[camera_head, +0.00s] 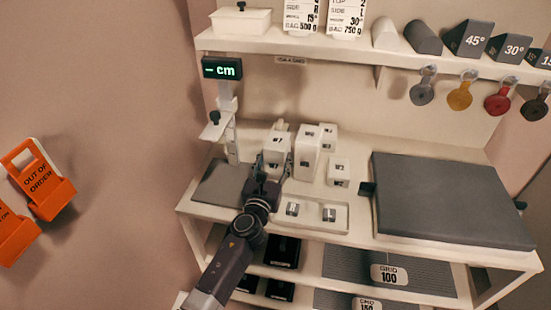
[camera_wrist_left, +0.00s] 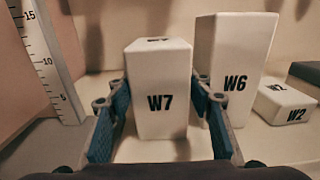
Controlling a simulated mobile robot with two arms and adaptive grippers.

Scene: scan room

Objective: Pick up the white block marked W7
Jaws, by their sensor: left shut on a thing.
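The white block marked W7 (camera_wrist_left: 160,92) stands upright between the two blue-padded fingers of my left gripper (camera_wrist_left: 160,108). The gripper is shut on its sides, and the block's W7 face is towards the wrist camera. In the head view the left gripper (camera_head: 266,180) reaches the block (camera_head: 276,147) from the front, partly hiding its lower part. I cannot tell whether the block's base touches the table. My right gripper is not in view.
The taller block W6 (camera_wrist_left: 238,70) stands close on the right, almost touching the right finger. The low block W2 (camera_wrist_left: 284,104) is farther right. A ruled measuring post (camera_head: 229,125) stands left. A shallow tray (camera_head: 340,212) and a dark grey slab (camera_head: 450,200) lie right.

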